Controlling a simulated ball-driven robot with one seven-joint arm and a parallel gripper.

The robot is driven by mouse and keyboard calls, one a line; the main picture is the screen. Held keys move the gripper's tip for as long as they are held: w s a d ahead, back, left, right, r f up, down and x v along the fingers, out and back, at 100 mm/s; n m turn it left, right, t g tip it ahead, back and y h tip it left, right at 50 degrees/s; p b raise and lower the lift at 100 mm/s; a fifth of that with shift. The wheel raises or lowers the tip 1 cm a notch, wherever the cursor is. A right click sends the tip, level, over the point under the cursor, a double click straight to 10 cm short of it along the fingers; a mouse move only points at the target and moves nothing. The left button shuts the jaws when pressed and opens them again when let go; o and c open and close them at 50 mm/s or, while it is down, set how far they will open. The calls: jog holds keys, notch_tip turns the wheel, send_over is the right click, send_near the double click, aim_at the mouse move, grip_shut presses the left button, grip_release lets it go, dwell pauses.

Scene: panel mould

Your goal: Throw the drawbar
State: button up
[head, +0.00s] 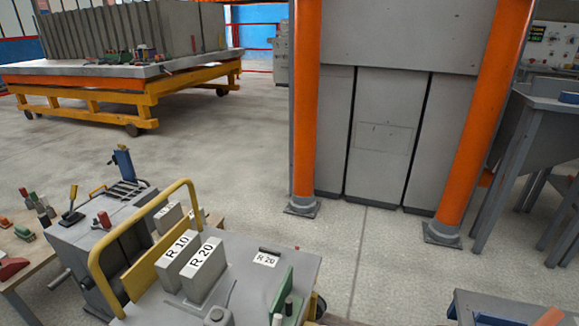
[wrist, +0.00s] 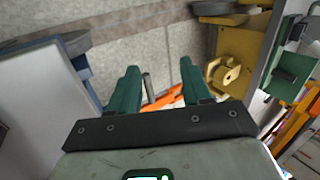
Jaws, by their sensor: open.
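My gripper (wrist: 158,78) shows in the wrist view with two green fingers spread apart and nothing held between them. Beyond the fingers are a short grey rod (wrist: 148,85) and an orange bar (wrist: 163,100), partly hidden by the right finger. I cannot tell whether either is the drawbar. My gripper is not in the head view. In the head view a lever with a yellow knob (head: 72,194) stands tilted on a grey box (head: 95,225) at the left. No part is clearly recognisable as the drawbar.
A trolley with a yellow hoop handle (head: 98,262) carries weights marked R 10 and R 20 (head: 203,270). Orange posts (head: 305,110) flank grey panels. A yellow-framed table (head: 85,88) stands back left. The floor between is clear. A yellow bracket (wrist: 232,70) is right of my fingers.

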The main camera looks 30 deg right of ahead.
jog(key=w+a+r+n+g+h, duration=0.2)
jog(key=w+a+r+n, duration=0.15)
jog(key=a+r, duration=0.35)
jog(key=w+a+r+n+g+h, duration=0.25)
jog(key=a+r+n, duration=0.2)
jog(key=a, duration=0.55)
notch_tip(320, 180, up, 22)
jog(key=p, duration=2.2)
jog(key=shift+s+r+n+t, duration=0.15)
jog(key=shift+r+n+t, duration=0.05)
jog(key=shift+n+t, duration=0.25)
jog(key=shift+f, duration=0.15)
